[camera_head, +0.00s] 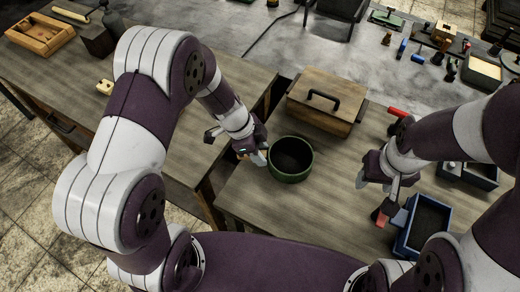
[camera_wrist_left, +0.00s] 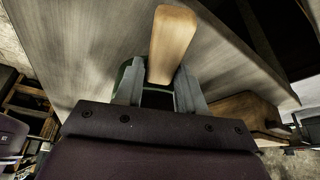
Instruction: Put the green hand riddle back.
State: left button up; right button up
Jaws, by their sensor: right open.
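The green hand riddle (camera_head: 291,160) is a round, dark-green ring near the left edge of the right-hand table. My left gripper (camera_head: 258,157) is at its left side. In the left wrist view, a pale wooden handle (camera_wrist_left: 172,40) lies between the fingers of my left gripper (camera_wrist_left: 158,90), which look closed on it. Bits of the green rim show behind the fingers. Whether the riddle rests on the table or is slightly raised, I cannot tell. My right gripper (camera_head: 377,190) is open above the table, near the blue box.
A wooden box with a dark handle (camera_head: 318,98) stands behind the riddle. A blue open box (camera_head: 425,222) and a red-handled tool (camera_head: 379,217) are at the right. A gap separates the left table (camera_head: 60,80) from this one. Tabletop is clear in front of the riddle.

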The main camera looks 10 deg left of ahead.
pick_arm(q)
jog(key=shift+o, duration=0.9)
jog(key=shift+a+r, duration=0.1)
jog(key=shift+r, duration=0.35)
jog(key=v, duration=1.1)
jog(key=s+a+n+y, duration=0.2)
jog(key=s+n, duration=0.2)
jog(key=n, duration=0.4)
jog(key=s+a+n+t+y, duration=0.1)
jog(key=s+a+n+y, duration=0.1)
jog(key=s+n, duration=0.3)
jog(key=shift+a+n+y, duration=0.3)
jog(key=shift+a+n, duration=0.5)
jog(key=shift+n, duration=1.1)
